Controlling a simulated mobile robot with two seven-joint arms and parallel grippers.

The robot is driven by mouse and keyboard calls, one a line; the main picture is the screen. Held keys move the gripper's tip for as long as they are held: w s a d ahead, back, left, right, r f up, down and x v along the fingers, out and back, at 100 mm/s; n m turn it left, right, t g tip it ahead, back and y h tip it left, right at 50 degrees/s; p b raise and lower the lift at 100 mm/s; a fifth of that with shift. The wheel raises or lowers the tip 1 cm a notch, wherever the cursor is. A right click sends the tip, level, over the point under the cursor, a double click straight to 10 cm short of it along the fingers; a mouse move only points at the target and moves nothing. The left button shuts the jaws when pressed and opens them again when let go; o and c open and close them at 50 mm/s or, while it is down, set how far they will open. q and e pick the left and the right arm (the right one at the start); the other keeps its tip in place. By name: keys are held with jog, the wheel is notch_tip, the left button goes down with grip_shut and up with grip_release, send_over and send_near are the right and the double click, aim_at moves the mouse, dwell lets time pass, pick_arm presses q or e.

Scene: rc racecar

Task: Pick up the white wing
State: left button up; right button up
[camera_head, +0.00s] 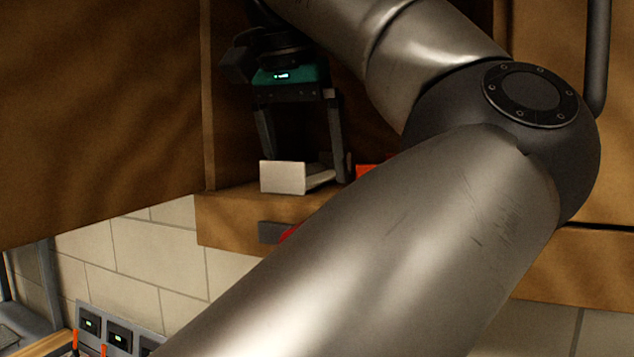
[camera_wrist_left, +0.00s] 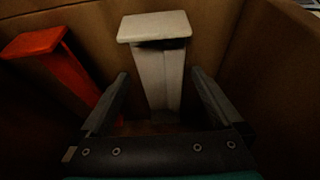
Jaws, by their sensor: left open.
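The white wing (camera_head: 283,177) rests on the floor of an open wooden cabinet, near its front edge. It also shows in the left wrist view (camera_wrist_left: 157,75), with a flat end plate toward the top and its long body running down between the fingers. My left gripper (camera_head: 307,170) is open, pointing down, with its fingers on either side of the wing. In the left wrist view the fingers (camera_wrist_left: 160,82) are apart from the wing, with gaps on both sides. My right gripper is not in view.
A red wing-like part (camera_wrist_left: 45,50) lies left of the white one in the wrist view; some red shows beside my arm in the head view (camera_head: 366,171). Cabinet walls (camera_wrist_left: 275,70) stand close around. Chargers (camera_head: 118,337) sit at the lower left. My arm hides much of the cabinet.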

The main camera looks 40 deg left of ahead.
pick_arm(q)
jog(key=shift+s+r, duration=0.1)
jog(key=shift+s, duration=0.1)
jog(key=shift+c, duration=2.2)
jog(key=c, duration=0.9)
